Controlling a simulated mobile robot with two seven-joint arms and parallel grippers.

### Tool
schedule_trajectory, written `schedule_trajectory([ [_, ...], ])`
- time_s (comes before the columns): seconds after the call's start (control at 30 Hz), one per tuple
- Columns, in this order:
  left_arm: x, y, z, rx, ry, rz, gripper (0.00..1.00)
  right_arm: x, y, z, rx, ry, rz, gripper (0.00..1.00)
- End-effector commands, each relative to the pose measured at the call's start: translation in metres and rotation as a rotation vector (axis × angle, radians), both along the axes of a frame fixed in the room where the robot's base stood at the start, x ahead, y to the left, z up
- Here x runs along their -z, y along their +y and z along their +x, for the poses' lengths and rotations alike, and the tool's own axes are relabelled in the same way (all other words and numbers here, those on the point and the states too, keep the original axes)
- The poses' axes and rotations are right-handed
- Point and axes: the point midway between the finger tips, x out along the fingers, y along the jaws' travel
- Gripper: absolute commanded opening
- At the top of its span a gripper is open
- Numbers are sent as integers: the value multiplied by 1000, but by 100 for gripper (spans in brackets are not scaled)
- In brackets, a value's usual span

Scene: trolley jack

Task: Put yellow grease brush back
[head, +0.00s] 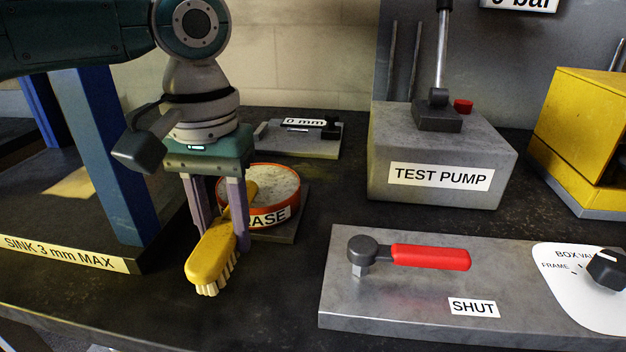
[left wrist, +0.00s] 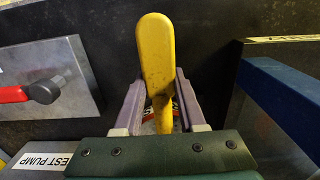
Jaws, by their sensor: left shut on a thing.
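The yellow grease brush (head: 211,256) has a yellow back and pale bristles that point down. My left gripper (head: 219,238) is shut on the brush, with one purple-grey finger on each side of it. The brush's broad end points to the front, and its handle runs back toward the round grease tin (head: 275,204). The tin has an orange rim and a partly hidden label ending in "ASE". The brush (left wrist: 155,55) also shows between the fingers in the left wrist view. Whether the brush touches the tin or bench, I cannot tell. My right gripper is not in view.
A grey test pump (head: 440,150) stands behind at the right. A plate with a red-handled lever (head: 430,257) marked "SHUT" lies at front right. A blue post (head: 105,160) stands on the left. A small "0 mm" plate (head: 298,138) lies behind the tin.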

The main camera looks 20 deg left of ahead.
Motion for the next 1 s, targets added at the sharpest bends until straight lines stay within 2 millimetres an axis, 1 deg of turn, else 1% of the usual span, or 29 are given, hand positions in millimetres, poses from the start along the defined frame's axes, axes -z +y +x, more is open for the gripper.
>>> schedule_trajectory([
  [0.27, 8, -1, 0, 1, 1, -2, 0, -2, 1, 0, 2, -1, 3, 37],
  [0.3, 9, 0, 0, 1, 1, -1, 42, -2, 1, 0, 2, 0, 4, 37],
  [0.53, 9, 0, 0, 0, 0, 0, 68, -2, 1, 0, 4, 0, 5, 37],
  [0.57, 9, 0, 0, 0, 0, 0, 70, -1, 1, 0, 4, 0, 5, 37],
  [0.77, 8, 0, 0, 0, 0, 0, 70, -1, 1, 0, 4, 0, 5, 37],
  [0.87, 5, 0, 1, 0, -2, -1, 70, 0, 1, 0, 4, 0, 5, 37],
  [0.93, -2, 1, 1, 0, -4, 2, 70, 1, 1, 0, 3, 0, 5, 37],
  [1.0, -16, 0, 1, 0, -3, -1, 70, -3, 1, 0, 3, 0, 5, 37],
])
